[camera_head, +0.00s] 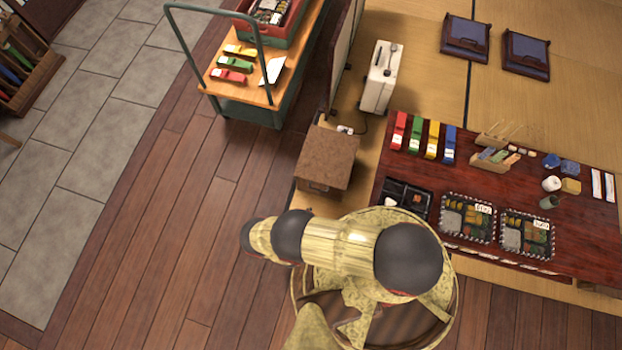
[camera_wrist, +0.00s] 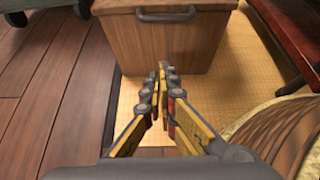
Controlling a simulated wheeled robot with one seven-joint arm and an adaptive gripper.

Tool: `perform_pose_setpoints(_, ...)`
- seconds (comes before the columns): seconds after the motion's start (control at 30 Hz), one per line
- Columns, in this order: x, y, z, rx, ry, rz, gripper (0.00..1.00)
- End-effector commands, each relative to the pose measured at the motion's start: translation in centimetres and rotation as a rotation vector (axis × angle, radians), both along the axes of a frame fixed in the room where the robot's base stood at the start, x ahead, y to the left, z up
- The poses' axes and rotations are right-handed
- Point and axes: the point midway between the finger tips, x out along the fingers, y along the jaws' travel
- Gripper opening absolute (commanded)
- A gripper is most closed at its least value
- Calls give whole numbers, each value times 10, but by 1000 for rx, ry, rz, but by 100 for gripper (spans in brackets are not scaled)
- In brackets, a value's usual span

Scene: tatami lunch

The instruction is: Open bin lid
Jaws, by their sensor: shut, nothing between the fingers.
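The bin is a brown wooden box with a flat lid (camera_head: 327,156), standing on the tatami left of the low table in the head view. In the wrist view the bin (camera_wrist: 172,46) is at the top, with a dark bar handle (camera_wrist: 166,14) on its near side by the lid edge. My gripper (camera_wrist: 162,68) is shut and empty, its fingertips pointing at the bin's front below the handle. I cannot tell whether the fingertips touch the bin. The lid looks closed. In the head view my gripper is hidden behind my arm.
A green-framed cart (camera_head: 236,106) is at the upper left. The wooden floor (camera_head: 160,250) left of the bin is clear.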

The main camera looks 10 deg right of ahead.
Motion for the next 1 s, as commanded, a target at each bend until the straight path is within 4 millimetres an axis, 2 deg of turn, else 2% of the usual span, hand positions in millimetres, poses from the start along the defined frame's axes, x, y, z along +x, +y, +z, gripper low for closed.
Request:
perform_pose_setpoints(0.17,12,-9,-10,-1,-1,-6,0)
perform_pose_setpoints(0.7,71,-43,-52,1,-1,-8,0)
perform_pose_setpoints(0.73,74,-45,-52,0,-1,-7,0)
perform_pose_setpoints(0.83,76,-43,-29,-1,-1,-2,0)
perform_pose_setpoints(1.0,78,-45,-16,0,-1,-3,0)
